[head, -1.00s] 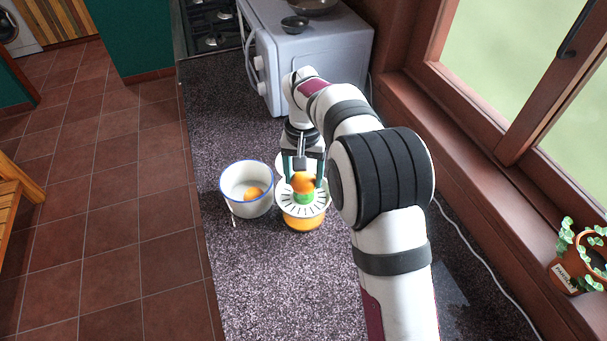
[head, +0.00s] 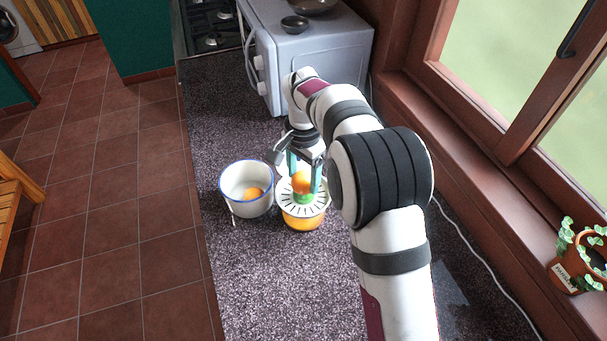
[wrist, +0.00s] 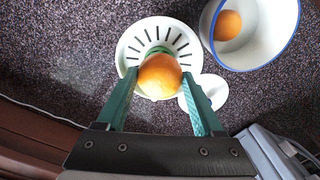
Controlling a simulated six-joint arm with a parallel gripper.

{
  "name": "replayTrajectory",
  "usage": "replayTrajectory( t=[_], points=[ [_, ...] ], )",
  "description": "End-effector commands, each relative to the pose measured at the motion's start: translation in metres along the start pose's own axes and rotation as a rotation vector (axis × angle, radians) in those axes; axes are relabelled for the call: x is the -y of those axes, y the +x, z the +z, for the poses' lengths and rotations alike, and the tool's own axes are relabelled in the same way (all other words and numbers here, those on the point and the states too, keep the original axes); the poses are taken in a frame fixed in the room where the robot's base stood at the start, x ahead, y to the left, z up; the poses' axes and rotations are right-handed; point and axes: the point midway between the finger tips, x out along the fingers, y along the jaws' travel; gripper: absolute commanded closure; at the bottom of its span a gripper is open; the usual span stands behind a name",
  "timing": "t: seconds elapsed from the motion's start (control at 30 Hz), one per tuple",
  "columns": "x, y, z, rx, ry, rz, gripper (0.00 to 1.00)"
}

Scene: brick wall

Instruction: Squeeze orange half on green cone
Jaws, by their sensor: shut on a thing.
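My gripper (wrist: 158,90) is shut on an orange half (wrist: 160,75), with one green finger on each side of it. In the head view the orange half (head: 301,182) sits right on top of the green cone (head: 303,198) and seems to touch it. The cone stands in the middle of the juicer's white slotted strainer (head: 318,207), above an orange-coloured bowl. In the wrist view the orange half covers most of the cone, and only some green shows beyond it.
A white bowl with a blue rim (head: 232,205) stands just left of the juicer, with another orange piece (head: 254,193) in it. A microwave (head: 315,60) stands behind. A window ledge and a potted plant (head: 582,265) are at right. The counter in front is clear.

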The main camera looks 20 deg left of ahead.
Motion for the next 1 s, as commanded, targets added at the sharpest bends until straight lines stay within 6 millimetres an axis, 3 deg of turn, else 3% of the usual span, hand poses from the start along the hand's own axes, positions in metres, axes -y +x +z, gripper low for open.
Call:
replayTrajectory(
  t=[0.23,0.47,0.67,0.87,1.0],
  points=[
    [-0.0016,0.0000,0.0016,0.004,-0.292,0.004,0.98],
    [-0.0013,-0.0003,0.0013,0.003,-0.331,0.003,0.98],
    [-0.0008,0.0031,0.0004,0.003,-0.604,0.002,0.98],
    [-0.0011,0.0035,0.0006,0.004,-0.591,0.003,0.98],
    [-0.0019,0.0020,0.0010,0.004,-0.362,0.004,0.98]
  ],
)
